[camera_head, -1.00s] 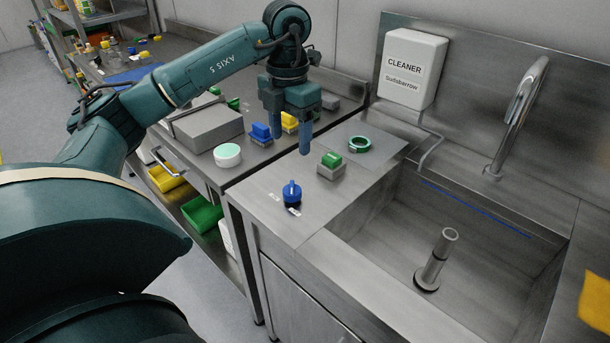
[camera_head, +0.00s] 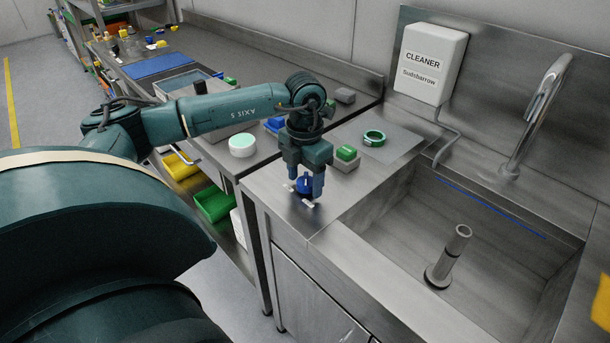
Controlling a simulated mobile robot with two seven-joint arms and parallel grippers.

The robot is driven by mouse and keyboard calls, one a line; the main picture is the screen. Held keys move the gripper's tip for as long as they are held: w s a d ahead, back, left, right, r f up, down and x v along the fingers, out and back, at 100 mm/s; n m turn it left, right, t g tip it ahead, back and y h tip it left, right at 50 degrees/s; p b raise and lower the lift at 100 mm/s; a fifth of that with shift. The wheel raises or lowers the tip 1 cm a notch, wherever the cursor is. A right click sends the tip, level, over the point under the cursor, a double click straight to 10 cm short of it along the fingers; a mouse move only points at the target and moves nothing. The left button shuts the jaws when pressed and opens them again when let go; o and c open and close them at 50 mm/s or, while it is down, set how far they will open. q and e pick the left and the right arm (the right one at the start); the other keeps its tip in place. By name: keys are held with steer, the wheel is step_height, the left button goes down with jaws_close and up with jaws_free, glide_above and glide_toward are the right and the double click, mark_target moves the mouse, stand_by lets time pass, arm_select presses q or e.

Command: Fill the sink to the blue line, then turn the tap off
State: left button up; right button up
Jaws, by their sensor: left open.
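The steel sink (camera_head: 378,258) is at the right, with a blue line (camera_head: 490,207) along its back wall. A standpipe (camera_head: 450,255) stands upright on the sink floor, and I see no water around it. The curved tap spout (camera_head: 535,115) rises behind the sink; no stream shows from it. A blue knob (camera_head: 304,184) sits on the counter left of the sink, between small white labels. My left gripper (camera_head: 305,195) is open and points down at the knob, its blue fingers on either side of it. Whether they touch it I cannot tell. My right gripper is not in view.
A green button on a grey box (camera_head: 346,157) and a green ring (camera_head: 373,138) are on the counter behind the gripper. A white cleaner dispenser (camera_head: 430,63) hangs on the back wall. A round pale-green-topped tub (camera_head: 242,145) stands on the left bench.

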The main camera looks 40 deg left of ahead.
arm_select(q)
steer(key=shift+c, duration=0.5)
steer(key=c, duration=0.9)
